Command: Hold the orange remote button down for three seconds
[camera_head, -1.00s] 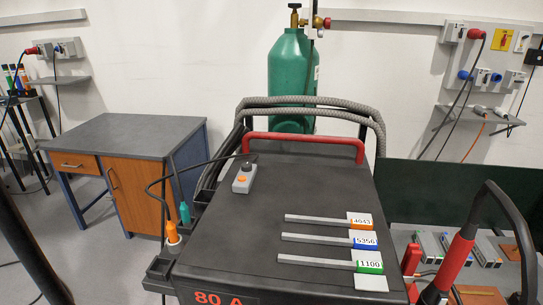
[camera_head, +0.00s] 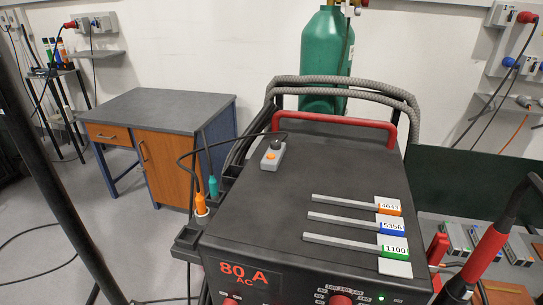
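The remote is a small grey box (camera_head: 267,165) lying on the black top of the welding machine (camera_head: 330,170), near its back left corner. Its round orange button (camera_head: 270,156) faces up, with a dark round part behind it. A black cable runs from the remote over the left edge of the machine. Nothing visible touches the button. Neither of my grippers shows in the head view, so their state is hidden.
A red bar handle (camera_head: 392,130) and thick grey hoses (camera_head: 350,85) lie behind the remote. Three grey strips with number tags (camera_head: 392,226) are on the right of the top. A green gas cylinder (camera_head: 325,50) stands behind. A dark slanted pole (camera_head: 50,180) crosses the left side.

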